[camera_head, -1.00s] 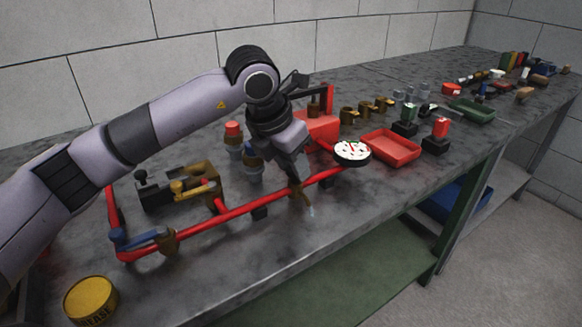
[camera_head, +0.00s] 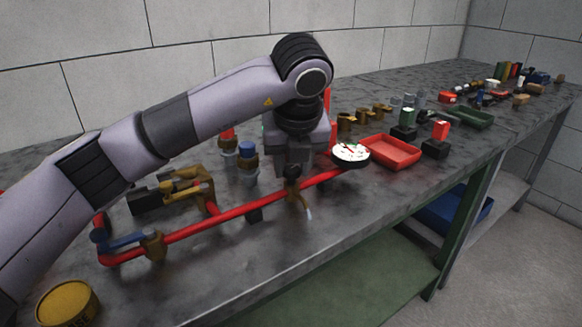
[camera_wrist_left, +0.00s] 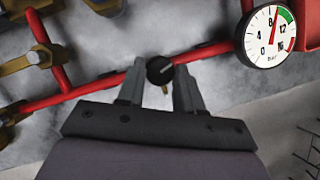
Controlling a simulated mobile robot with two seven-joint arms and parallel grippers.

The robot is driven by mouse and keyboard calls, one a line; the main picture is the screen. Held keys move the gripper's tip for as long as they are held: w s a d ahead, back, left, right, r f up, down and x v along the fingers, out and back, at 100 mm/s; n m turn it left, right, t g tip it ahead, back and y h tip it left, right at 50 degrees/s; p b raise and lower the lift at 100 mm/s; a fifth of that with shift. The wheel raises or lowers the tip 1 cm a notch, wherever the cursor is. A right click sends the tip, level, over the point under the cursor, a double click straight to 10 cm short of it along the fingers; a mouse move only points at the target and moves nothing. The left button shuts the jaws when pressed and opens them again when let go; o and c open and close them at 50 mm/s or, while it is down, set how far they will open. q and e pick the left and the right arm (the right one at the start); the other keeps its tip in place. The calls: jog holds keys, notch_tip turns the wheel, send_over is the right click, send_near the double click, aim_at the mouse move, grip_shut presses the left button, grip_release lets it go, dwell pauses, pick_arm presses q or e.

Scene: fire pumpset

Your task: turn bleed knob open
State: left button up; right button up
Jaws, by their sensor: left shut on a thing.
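The bleed knob is small, round and black with a pale line on its face. In the left wrist view the bleed knob (camera_wrist_left: 160,70) sits between the two fingertips of my left gripper (camera_wrist_left: 160,82), which is shut on it. In the head view my left gripper (camera_head: 291,172) reaches down to the red pipe (camera_head: 230,213) from above. The brass bleed fitting (camera_head: 297,197) hangs at the pipe's front, with a pale bluish streak at its lower end. The gripper hides part of the knob there. My right gripper is not in view.
A round white pressure gauge (camera_head: 351,154) stands just right of the gripper and shows large in the wrist view (camera_wrist_left: 268,38). A red tray (camera_head: 392,152) lies beyond it. A blue lever (camera_head: 122,242) and yellow tin (camera_head: 67,303) are at left. The front bench strip is clear.

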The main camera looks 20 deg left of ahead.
pick_arm(q)
jog(key=shift+d+n+g+y, duration=0.1)
jog(key=shift+n+g+y, duration=0.25)
jog(key=shift+n, duration=0.75)
jog(key=o, duration=1)
jog(key=shift+o, duration=0.2)
jog(key=v, duration=0.7)
jog(key=shift+p, duration=0.35)
